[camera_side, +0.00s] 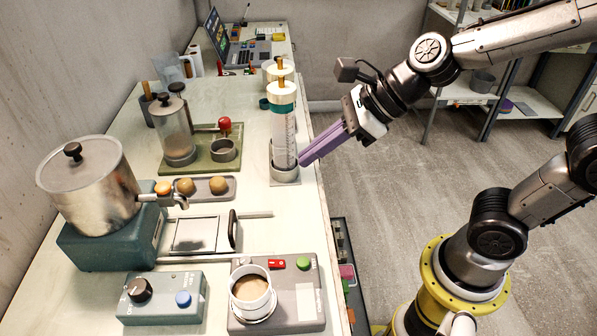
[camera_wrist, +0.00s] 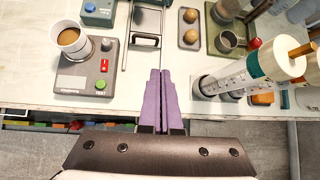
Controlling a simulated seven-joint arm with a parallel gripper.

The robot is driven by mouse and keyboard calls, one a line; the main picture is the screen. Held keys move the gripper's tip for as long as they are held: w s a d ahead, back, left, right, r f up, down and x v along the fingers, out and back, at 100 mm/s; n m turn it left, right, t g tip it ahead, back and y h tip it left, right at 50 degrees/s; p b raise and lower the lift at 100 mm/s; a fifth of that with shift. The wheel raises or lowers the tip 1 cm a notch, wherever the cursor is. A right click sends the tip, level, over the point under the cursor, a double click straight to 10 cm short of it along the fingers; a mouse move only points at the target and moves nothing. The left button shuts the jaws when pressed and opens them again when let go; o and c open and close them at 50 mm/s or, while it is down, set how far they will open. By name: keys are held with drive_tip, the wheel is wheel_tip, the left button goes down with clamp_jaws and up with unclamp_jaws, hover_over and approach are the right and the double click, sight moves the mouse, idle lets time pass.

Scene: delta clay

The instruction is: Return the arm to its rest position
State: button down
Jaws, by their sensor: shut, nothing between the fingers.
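My gripper (camera_side: 322,146) has long purple fingers that are shut with nothing between them. In the side view it is beyond the table's right edge, tilted down to the left, with its tips close to the clear cylinder (camera_side: 283,130); I cannot tell whether they touch. In the wrist view the shut fingers (camera_wrist: 164,78) point over the table edge, between the grey device with the cup and the cylinder (camera_wrist: 245,75). The cylinder has a green band and a white cap and stands upright in a grey holder (camera_side: 285,170).
A white cup of brown liquid (camera_side: 251,290) stands on a grey device (camera_side: 303,293) with red and green buttons. A metal pot (camera_side: 88,185), a tray of brown balls (camera_side: 203,196) and a green stand (camera_side: 203,158) occupy the table.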

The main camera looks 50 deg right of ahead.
drive_tip(key=s+d+n+h, duration=0.2)
drive_tip(key=s+d+n, duration=0.4)
drive_tip(key=n, duration=0.7)
drive_tip(key=s+d+n+g+h, duration=0.1)
drive_tip(key=s+d+n+h, duration=0.2)
drive_tip(key=n, duration=1)
drive_tip(key=s+d, duration=0.3)
drive_tip(key=shift+s+d+n, duration=0.2)
drive_tip(key=shift+s+n, duration=0.05)
drive_tip(key=shift+n, duration=0.15)
